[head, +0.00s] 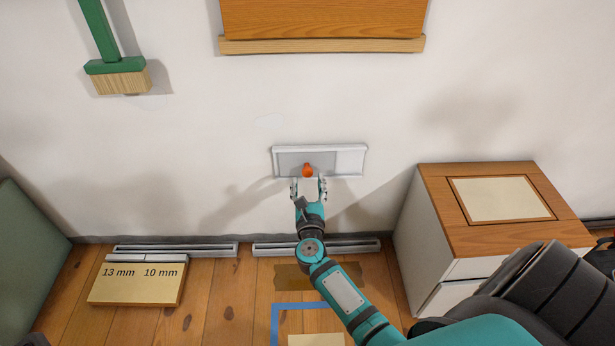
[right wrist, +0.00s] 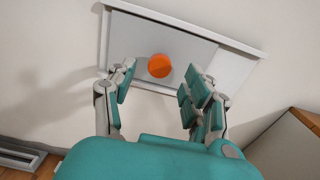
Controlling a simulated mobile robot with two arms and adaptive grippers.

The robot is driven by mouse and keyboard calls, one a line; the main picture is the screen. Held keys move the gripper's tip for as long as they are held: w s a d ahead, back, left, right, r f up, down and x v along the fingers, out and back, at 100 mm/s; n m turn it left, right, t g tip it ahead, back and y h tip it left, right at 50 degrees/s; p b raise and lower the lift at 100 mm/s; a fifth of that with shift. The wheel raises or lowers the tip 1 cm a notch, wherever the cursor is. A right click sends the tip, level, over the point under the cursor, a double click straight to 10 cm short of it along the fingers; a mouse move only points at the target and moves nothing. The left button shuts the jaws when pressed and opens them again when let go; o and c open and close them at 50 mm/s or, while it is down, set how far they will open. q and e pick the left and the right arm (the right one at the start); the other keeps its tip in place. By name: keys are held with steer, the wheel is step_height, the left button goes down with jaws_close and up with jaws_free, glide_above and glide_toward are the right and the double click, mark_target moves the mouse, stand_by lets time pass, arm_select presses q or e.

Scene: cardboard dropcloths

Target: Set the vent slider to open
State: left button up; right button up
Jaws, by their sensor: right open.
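The vent slider is a grey plate (head: 291,161) with an orange knob (head: 307,170), set in a white frame (head: 355,148) on the wall. The plate covers the left and middle of the frame; a paler section shows at the right. My right gripper (head: 308,184) is open just below the knob, fingers toward the wall. In the right wrist view the orange knob (right wrist: 159,66) shows between and beyond the fingertips (right wrist: 157,82), with gaps on both sides. I see no contact with the knob. My left gripper is not in view.
A cabinet with a wooden top (head: 475,236) stands at the right. A board marked 13 mm and 10 mm (head: 137,284) lies on the floor at the left. Metal rails (head: 316,247) run along the wall's foot. A green-handled brush (head: 118,75) hangs upper left. The wall around the vent is clear.

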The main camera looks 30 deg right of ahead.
mark_target(308, 174)
steer(key=shift+b+x, duration=0.3)
steer(key=shift+x, duration=1.8)
steer(key=shift+c, duration=0.4)
jaws_close()
steer(key=shift+s+d, duration=0.1)
